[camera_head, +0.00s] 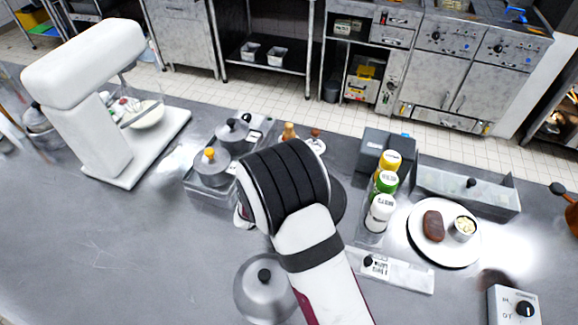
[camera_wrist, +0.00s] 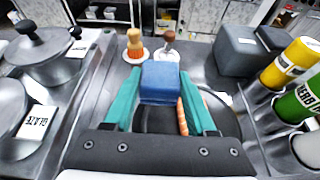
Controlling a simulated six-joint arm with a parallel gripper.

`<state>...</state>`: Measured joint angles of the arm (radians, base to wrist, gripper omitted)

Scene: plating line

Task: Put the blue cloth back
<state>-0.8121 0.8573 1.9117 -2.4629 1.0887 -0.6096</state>
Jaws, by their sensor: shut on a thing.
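My gripper (camera_wrist: 160,92) shows in the wrist view with its two teal fingers closed on a folded blue cloth (camera_wrist: 160,78). The cloth is a small thick block between the fingertips. Under and behind it is a dark round pan (camera_wrist: 228,118), partly hidden by the fingers; its edge also shows in the head view (camera_head: 338,202). An orange item (camera_wrist: 183,116) lies beside the right finger. I cannot tell if the cloth touches anything below. In the head view my own arm hides the fingers and the cloth.
Lidded pots (camera_head: 212,167) stand left. Two small brushes or shakers (camera_wrist: 135,44) stand just beyond the cloth. A grey box (camera_wrist: 240,50) and yellow, green and white bottles (camera_head: 388,160) stand right. A plate (camera_head: 455,255) with food lies further right. The counter at front left is clear.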

